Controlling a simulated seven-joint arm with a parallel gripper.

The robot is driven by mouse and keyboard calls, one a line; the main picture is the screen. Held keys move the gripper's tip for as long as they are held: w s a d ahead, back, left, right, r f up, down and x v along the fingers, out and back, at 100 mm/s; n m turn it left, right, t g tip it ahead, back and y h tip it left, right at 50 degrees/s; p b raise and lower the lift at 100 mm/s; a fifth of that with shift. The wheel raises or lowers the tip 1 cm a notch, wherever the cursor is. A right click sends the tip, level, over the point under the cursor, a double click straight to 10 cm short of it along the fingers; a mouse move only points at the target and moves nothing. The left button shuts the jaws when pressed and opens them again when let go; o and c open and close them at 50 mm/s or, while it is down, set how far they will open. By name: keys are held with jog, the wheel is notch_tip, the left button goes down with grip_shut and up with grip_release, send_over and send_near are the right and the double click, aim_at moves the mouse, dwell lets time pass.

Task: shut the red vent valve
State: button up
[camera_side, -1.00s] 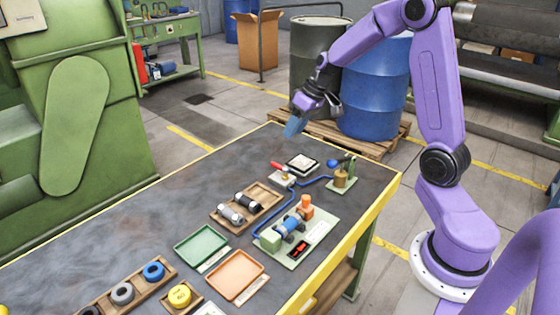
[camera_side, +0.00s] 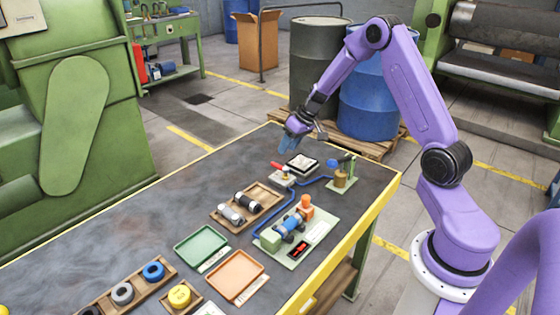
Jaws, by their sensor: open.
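The red vent valve shows as a red lever (camera_side: 277,165) on a small pale base (camera_side: 283,180) at the table's far end, with blue tubing running from it. The lever points to the upper left in the picture. My gripper (camera_side: 287,146) has blue fingers pointing down, just above the lever in the picture. It looks apart from the lever and holds nothing that I can see. The gap between the fingers is too small to make out.
A brass fitting with a blue knob (camera_side: 333,164) stands to the right. A green plate with a blue pump (camera_side: 290,224) and a wooden tray (camera_side: 265,193) are nearer.

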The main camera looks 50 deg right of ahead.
aim_at(279, 167)
jog(key=x, duration=0.7)
jog(key=shift+f, duration=0.2)
grip_shut()
